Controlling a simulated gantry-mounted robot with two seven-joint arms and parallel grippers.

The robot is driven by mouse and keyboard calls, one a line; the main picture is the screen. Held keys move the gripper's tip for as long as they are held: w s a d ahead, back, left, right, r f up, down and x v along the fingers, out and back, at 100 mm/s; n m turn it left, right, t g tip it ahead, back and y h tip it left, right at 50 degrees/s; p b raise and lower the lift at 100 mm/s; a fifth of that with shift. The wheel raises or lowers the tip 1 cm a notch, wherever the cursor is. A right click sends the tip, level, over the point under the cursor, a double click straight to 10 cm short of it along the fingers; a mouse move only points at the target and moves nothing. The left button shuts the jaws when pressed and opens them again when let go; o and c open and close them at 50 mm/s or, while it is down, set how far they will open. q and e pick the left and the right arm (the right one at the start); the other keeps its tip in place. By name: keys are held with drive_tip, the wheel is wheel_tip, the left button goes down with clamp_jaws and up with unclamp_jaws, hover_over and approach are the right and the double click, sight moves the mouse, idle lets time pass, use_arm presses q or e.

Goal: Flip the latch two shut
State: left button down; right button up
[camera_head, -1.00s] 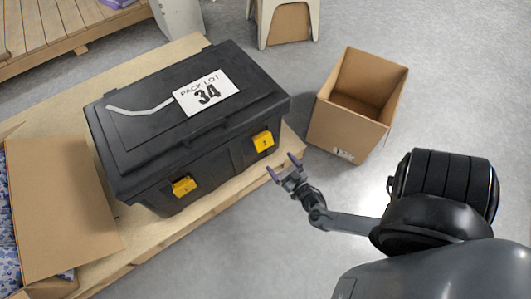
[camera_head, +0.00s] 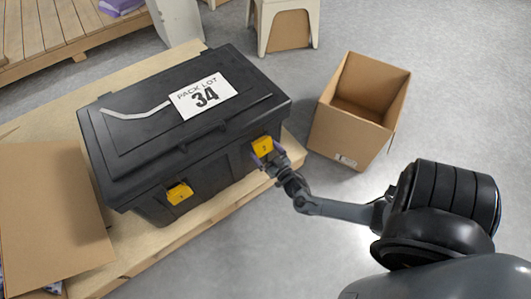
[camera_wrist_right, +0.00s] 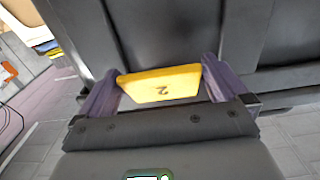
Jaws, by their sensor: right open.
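A black lidded box (camera_head: 190,130) with a "PACK LOT 34" label sits on a wooden platform. Yellow latch two (camera_head: 263,147) is on its front face toward the right; a second yellow latch (camera_head: 179,193) is on the left of that face. My right gripper (camera_head: 265,158) is at latch two, open, with its fingers on either side of it. My left gripper is not in view.
An open empty cardboard box (camera_head: 350,128) stands on the floor right of the platform. Another cardboard box (camera_head: 55,220) is at the left. A white stool (camera_head: 283,25) stands behind. The grey floor in front of the platform is clear.

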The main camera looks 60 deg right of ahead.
drive_tip(key=shift+c, duration=0.3)
drive_tip(key=c, duration=0.6)
drive_tip(key=f+t+b, duration=0.1)
drive_tip(key=b, duration=0.2)
drive_tip(key=w+f+t+h+b, duration=0.1)
drive_tip(key=b, duration=0.3)
drive_tip(key=shift+w+d+t, duration=0.1)
drive_tip(key=shift+d+t, duration=0.25)
drive_tip(key=shift+t, duration=0.05)
drive_tip(key=shift+c, duration=0.2)
drive_tip(key=shift+w+r+t+h, duration=0.15)
drive_tip(key=shift+r+t+h, duration=0.05)
drive_tip(key=shift+t+h, duration=0.2)
drive_tip(key=shift+w+d+r+t+h, duration=0.15)
drive_tip(key=shift+w+t+h, duration=0.15)
drive_tip(key=shift+t, duration=0.3)
drive_tip(key=shift+s, duration=0.1)
drive_tip(key=o, duration=0.7)
